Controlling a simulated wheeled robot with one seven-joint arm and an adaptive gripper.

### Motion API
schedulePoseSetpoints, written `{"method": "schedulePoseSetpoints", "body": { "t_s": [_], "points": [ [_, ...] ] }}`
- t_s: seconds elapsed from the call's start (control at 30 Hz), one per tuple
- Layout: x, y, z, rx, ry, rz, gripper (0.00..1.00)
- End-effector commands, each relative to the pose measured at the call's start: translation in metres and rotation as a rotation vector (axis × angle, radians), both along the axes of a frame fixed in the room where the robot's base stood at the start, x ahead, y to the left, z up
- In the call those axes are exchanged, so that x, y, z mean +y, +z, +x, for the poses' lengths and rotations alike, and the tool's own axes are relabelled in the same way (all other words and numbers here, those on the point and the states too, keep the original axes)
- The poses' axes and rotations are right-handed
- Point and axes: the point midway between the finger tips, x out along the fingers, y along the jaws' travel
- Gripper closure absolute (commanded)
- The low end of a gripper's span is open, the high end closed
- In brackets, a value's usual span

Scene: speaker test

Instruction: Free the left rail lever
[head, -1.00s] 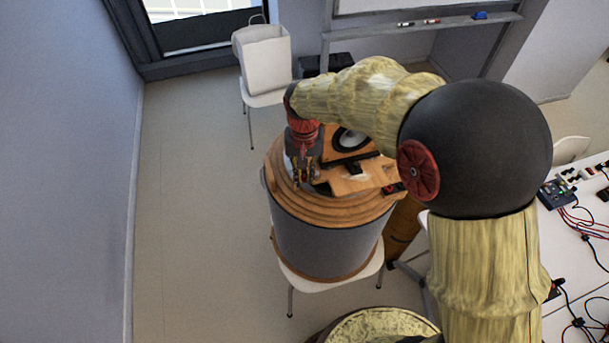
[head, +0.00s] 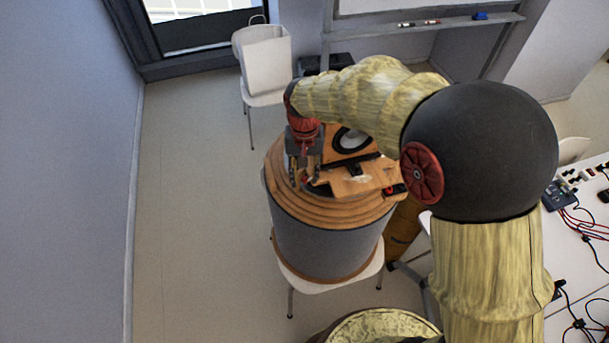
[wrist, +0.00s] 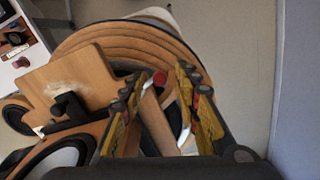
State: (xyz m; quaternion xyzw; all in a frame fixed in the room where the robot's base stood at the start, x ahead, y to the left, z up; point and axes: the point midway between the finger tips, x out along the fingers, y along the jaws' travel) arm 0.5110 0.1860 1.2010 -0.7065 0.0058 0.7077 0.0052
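The left rail lever, as far as I can tell, is a rod with a red knob (wrist: 160,77) in the wrist view. The knob lies between the fingertips of my gripper (wrist: 157,83), and neither finger visibly presses on it. My gripper is open, with a clear gap between the two fingers. In the head view my gripper (head: 305,180) points down over the left side of the round wooden top (head: 345,211). A second lever with a red and black end (head: 396,189) shows at the right of that top. The lever's base is partly hidden by the fingers.
A wooden board (head: 350,181) with a black bar and a speaker cone (head: 350,139) sits beside my gripper. The grey drum (head: 322,245) stands on a white chair. A table with electronics (head: 575,235) is at right. Floor is clear at left.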

Motion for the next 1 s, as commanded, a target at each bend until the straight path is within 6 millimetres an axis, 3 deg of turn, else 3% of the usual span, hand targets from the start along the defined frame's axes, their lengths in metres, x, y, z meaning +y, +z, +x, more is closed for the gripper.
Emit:
{"method": "schedulePoseSetpoints", "body": {
  "t_s": [0.5,0.7,1.0],
  "points": [
    [0.0,0.094,0.001,-0.003,0.0,0.001,0.68],
    [0.0,0.11,0.001,-0.002,0.0,0.001,0.68],
    [0.0,0.112,0.001,-0.002,0.0,0.001,0.68]
  ]
}}
